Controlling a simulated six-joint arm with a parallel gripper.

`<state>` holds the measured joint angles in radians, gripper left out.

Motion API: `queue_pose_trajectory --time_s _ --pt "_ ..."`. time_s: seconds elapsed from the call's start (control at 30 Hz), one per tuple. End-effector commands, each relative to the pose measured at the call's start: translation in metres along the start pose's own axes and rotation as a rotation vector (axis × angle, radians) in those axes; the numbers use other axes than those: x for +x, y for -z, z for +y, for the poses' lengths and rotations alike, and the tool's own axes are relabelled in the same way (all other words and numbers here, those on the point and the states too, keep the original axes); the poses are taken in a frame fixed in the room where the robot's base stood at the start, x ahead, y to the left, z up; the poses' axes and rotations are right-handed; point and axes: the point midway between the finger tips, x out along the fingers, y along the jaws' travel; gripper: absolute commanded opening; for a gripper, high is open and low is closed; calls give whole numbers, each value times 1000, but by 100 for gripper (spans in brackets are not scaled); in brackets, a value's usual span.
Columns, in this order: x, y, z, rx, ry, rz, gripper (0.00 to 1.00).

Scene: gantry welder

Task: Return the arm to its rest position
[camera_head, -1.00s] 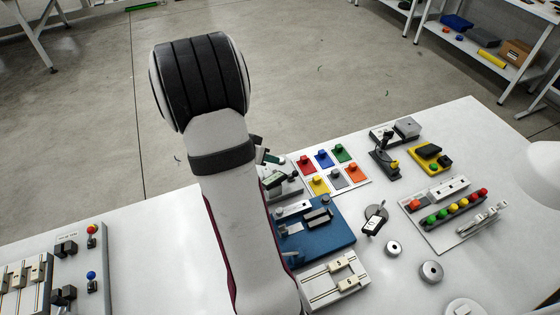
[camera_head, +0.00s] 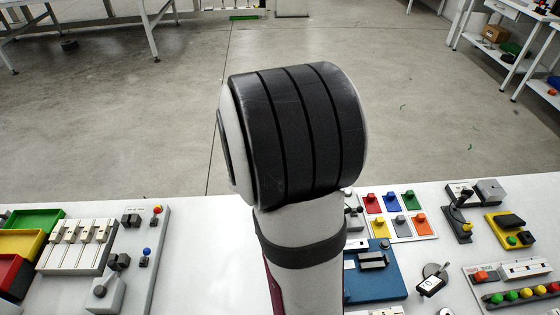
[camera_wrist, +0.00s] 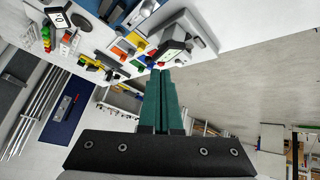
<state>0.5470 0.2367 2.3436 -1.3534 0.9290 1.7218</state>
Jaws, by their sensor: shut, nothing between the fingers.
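My gripper (camera_wrist: 158,82) shows in the wrist view with its green fingers together and nothing between them. Its fingertips overlap the image of the bench-top devices, but I cannot tell the distance; no contact is evident. In the head view my arm (camera_head: 305,240) rises through the middle, with its large dark-banded joint toward the camera. The gripper is hidden behind it there.
The white bench (camera_head: 205,235) has a bare stretch left of my arm. A slider panel (camera_head: 80,245) and coloured bins (camera_head: 35,220) stand left. Right are a blue fixture (camera_head: 370,285), coloured blocks (camera_head: 397,201), a joystick (camera_head: 460,210) and a button strip (camera_head: 520,293).

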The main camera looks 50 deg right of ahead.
Motion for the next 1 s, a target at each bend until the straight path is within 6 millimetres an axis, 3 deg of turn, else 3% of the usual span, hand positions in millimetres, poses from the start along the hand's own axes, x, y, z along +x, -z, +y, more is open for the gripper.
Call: queue_pose_trajectory --time_s 0.07,0.17,0.27,0.4,0.53,0.67,1.0 --pt "-2 0 0 -4 1 -1 0" --pt "-30 -14 6 -83 17 -41 0" --pt "-89 -61 27 -310 93 -185 0" --pt "-166 -147 63 -726 345 -439 0" --pt "-211 -195 90 -996 570 -570 0" --pt "-226 -209 100 -1088 656 -610 0" --pt "-225 -209 100 -1087 655 -610 0"
